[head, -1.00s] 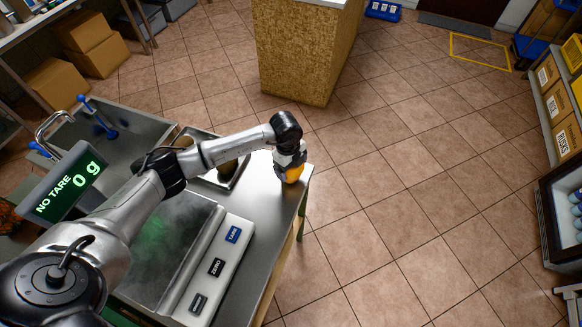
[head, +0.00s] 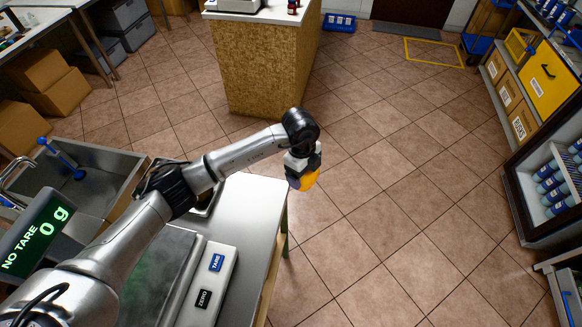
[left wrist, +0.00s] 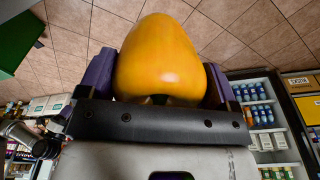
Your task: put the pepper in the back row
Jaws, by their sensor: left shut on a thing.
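A yellow-orange pepper (head: 308,181) is held by my left gripper (head: 302,172), past the right edge of the steel counter in the head view. In the left wrist view the pepper (left wrist: 160,58) fills the space between the two purple fingers of the left gripper (left wrist: 158,85), which are shut on it. The gripper hides the upper part of the pepper in the head view. I cannot make out which row is meant by the back row. My right gripper is not in view.
The steel counter (head: 245,205) carries a scale (head: 212,275) with a display (head: 38,235) reading 0 g. A sink (head: 105,165) is at the left. A fridge (head: 548,180) with blue-labelled bottles stands at the right. Open tiled floor (head: 400,200) lies between.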

